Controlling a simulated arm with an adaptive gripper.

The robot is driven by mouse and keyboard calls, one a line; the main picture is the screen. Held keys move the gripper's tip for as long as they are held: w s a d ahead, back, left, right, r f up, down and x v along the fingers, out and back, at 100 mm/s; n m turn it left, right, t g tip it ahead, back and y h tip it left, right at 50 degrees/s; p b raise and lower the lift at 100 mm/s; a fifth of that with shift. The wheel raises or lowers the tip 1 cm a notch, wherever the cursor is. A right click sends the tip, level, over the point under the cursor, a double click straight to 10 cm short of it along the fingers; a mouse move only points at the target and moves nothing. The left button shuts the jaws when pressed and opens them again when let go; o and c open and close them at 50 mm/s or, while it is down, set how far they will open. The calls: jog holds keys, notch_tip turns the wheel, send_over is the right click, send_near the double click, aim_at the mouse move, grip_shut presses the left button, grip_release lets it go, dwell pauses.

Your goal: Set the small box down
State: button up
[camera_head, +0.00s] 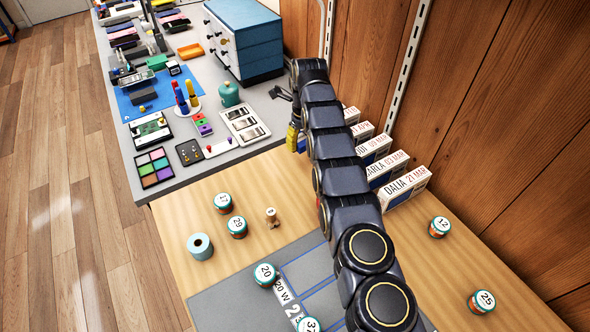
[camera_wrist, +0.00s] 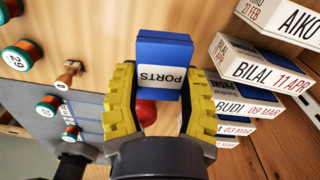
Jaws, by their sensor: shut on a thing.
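The small box (camera_wrist: 164,50) is blue with a white label reading PORTS, upside down in the wrist view. My gripper (camera_wrist: 161,85) has its yellow ribbed fingers on either side of the box and is shut on it. In the head view a yellow finger of my gripper (camera_head: 293,138) shows beside the wall side of the bench, by the row of white boxes.
White name-and-date boxes (camera_head: 405,186) stand in a row along the wooden wall; they are close right of my gripper in the wrist view (camera_wrist: 262,65). Bare wood lies left of my arm.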

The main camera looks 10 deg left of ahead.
aim_at(297, 172)
jog(key=shift+s+a+f+m, duration=0.15)
jog(key=shift+a+f+m, duration=0.35)
jog(key=shift+f+m, duration=0.15)
notch_tip(297, 172, down, 8)
jog(key=shift+r, duration=0.1)
jog(key=o, duration=1)
jog(key=shift+r, duration=0.1)
